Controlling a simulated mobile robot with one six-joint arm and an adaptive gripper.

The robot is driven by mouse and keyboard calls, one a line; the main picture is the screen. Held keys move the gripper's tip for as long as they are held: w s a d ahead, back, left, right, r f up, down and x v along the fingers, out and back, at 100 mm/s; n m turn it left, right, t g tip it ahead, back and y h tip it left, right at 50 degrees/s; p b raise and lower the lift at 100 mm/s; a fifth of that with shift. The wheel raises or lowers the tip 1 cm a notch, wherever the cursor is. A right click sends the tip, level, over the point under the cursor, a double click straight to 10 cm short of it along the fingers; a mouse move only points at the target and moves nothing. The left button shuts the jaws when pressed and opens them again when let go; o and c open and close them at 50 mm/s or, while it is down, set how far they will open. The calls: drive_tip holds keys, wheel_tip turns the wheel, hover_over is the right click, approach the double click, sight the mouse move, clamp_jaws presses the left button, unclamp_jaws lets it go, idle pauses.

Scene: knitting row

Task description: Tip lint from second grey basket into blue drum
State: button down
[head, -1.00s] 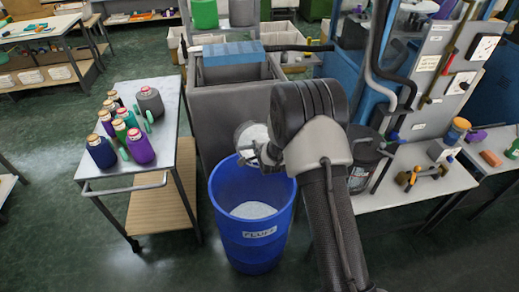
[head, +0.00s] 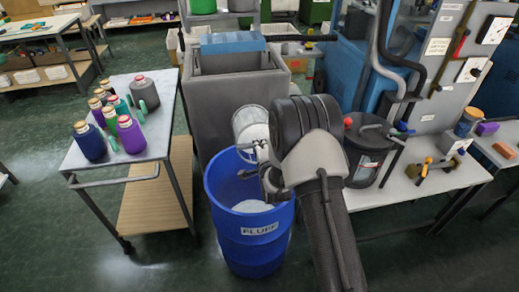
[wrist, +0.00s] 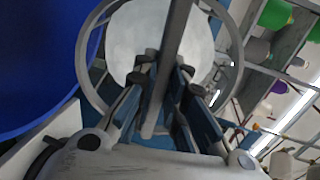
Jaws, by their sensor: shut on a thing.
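My gripper (head: 264,172) is shut on the handle of a grey basket (head: 238,118) and holds it over the back rim of the blue drum. The basket is tilted, its round mouth partly towards the head camera, with pale lint (head: 257,133) inside. In the wrist view my gripper (wrist: 165,80) is on a grey bar crossing the basket (wrist: 232,72), with a white round area behind it. The blue drum (head: 250,250), labelled FLUFF, stands upright below; pale lint (head: 252,206) lies inside it. The drum also fills the left of the wrist view (wrist: 40,60).
A trolley (head: 150,160) with several bottles stands left of the drum. A grey bin-like cabinet (head: 225,100) is behind it. A dark lidded bucket (head: 368,150) sits on the white bench (head: 410,195) at right. Floor is clear in front of the trolley.

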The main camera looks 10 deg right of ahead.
wheel_tip(320, 180, down, 2)
drive_tip(key=t+b, duration=0.1)
drive_tip(key=b, duration=0.2)
drive_tip(key=shift+f, duration=0.15)
drive_tip(key=f+t, duration=0.2)
drive_tip(key=t, duration=0.1)
drive_tip(key=shift+t, duration=0.3)
drive_tip(key=shift+f+t, duration=0.45)
drive_tip(key=shift+t, duration=0.75)
